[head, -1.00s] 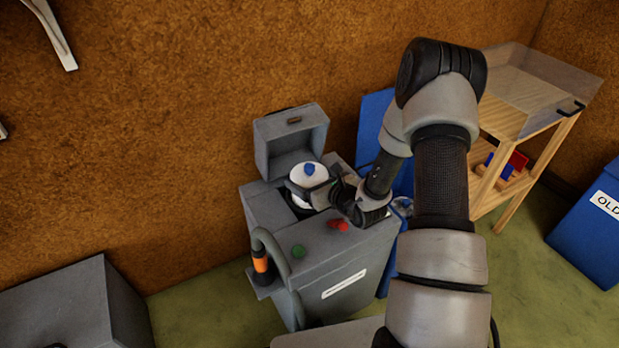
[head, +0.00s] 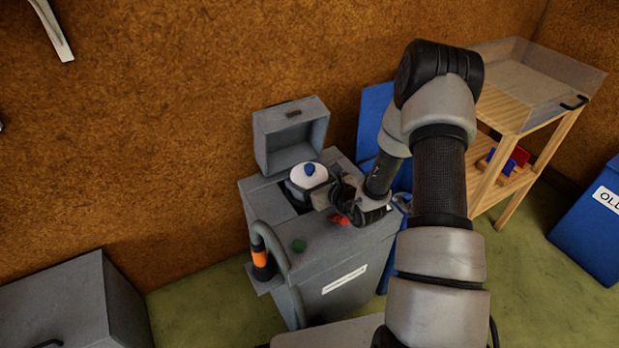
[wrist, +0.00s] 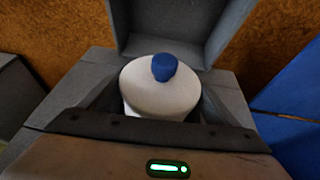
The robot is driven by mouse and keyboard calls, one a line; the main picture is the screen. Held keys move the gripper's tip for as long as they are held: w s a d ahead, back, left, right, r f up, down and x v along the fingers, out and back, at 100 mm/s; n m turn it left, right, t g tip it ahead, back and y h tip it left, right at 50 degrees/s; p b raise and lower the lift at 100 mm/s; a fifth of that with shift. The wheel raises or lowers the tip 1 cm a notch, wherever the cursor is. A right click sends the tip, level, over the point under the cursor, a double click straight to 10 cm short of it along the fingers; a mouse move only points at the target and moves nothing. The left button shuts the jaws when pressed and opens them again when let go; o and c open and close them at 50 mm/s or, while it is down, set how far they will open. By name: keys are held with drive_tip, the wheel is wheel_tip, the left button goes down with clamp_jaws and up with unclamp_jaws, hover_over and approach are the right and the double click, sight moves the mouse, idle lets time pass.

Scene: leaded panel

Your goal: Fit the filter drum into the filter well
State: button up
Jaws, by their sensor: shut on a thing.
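The filter drum (head: 309,175) is white with a blue knob on top. It stands upright at the filter well (head: 288,199), a dark opening in the top of the grey machine. My gripper (head: 321,194) is shut on the drum from the right side in the head view. In the wrist view the drum (wrist: 160,88) sits between dark side walls in front of the raised lid (wrist: 172,30). The drum's lower part is hidden by my gripper, so I cannot tell how deep it sits.
The machine's top carries a green button (head: 299,245) and a red control (head: 338,219). A hose with an orange band (head: 260,257) runs down its left side. A wooden shelf (head: 520,120) and blue bins (head: 590,225) stand at right. A grey box (head: 75,300) stands at lower left.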

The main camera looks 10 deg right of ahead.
drive_tip(key=shift+f, duration=1.1)
drive_tip(key=o, duration=1.2)
drive_tip(key=shift+o, duration=0.3)
